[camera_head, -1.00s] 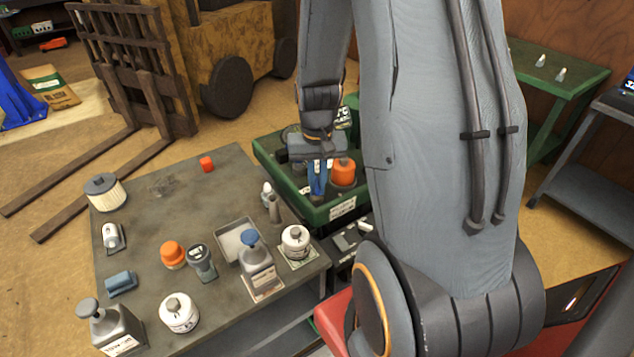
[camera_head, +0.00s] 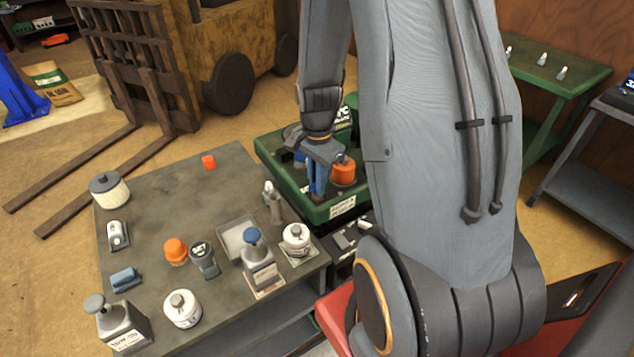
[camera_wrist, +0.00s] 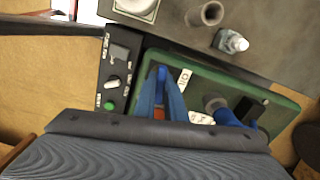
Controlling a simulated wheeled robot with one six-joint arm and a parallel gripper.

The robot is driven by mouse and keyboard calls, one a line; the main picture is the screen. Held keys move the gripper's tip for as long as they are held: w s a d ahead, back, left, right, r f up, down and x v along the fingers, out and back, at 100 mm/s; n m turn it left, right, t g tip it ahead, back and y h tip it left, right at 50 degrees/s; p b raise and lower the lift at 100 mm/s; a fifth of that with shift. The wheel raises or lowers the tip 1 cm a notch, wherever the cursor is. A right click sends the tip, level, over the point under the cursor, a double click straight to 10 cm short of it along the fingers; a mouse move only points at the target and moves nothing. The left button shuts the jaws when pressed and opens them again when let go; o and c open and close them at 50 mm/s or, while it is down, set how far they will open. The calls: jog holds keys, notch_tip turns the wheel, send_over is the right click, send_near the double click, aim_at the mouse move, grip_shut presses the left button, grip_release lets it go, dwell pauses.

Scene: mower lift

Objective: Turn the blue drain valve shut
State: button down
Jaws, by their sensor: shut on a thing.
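The green mower unit (camera_head: 265,150) stands beyond the work table's right edge; its green deck also shows in the wrist view (camera_wrist: 272,103). My gripper (camera_head: 317,190) points down at the deck's near side, its blue fingers close together. In the wrist view, my gripper (camera_wrist: 163,82) is shut on the blue drain valve (camera_wrist: 162,70), of which only a small bright blue part shows at the fingertips. The rest of the valve is hidden by the fingers. How far it is turned cannot be told.
An orange cap (camera_head: 344,170) stands on the deck close right of my fingers. Another blue part (camera_wrist: 228,117) is farther along the deck. A control box (camera_wrist: 115,75) with knob and green button adjoins it. The grey table (camera_head: 150,205) holds bottles, jars and a tray.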

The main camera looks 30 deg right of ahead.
jog(key=shift+w+m, duration=0.1)
jog(key=shift+m, duration=0.9)
jog(key=c, duration=1.8)
grip_release()
jog(key=shift+r, duration=0.15)
jog(key=shift+r+b, duration=0.75)
jog(key=shift+r, duration=3.05)
jog(key=s+a+n, duration=0.2)
jog(key=a+n, duration=0.2)
jog(key=n, duration=0.2)
jog(key=s+a+n+t+b, duration=0.1)
jog(key=s+a+n, duration=0.1)
jog(key=a+n, duration=0.2)
jog(key=s+a+n+b, duration=0.1)
jog(key=s+a+n, duration=0.1)
jog(key=a+n, duration=0.3)
jog(key=shift+s+r+n, duration=0.2)
jog(key=shift+n, duration=0.45)
jog(key=shift+s+r+n, duration=0.2)
jog(key=shift+n, duration=0.45)
